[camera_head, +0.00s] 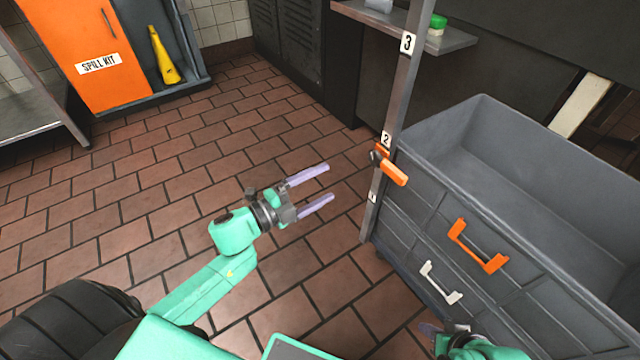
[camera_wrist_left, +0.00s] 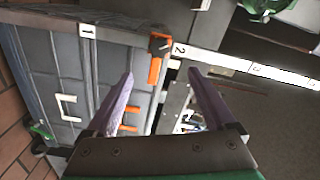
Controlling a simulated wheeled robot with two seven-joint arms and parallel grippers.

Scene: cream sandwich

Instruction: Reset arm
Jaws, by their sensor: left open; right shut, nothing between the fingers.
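My left gripper (camera_head: 320,188) is open and empty, held out over the brick-tiled floor left of the grey drawer cart. Its two purple fingers stand apart, and they also show in the left wrist view (camera_wrist_left: 160,85) with nothing between them. My right gripper (camera_head: 430,330) is at the bottom edge of the head view, close to the cart's lower front.
The grey cart (camera_head: 468,142) has an open top bin, an orange handle (camera_head: 478,246) and a white handle (camera_head: 440,283). A numbered post (camera_head: 398,95) with an orange clamp (camera_head: 392,168) stands at its corner. An orange spill kit cabinet (camera_head: 75,45) stands back left. Floor between is clear.

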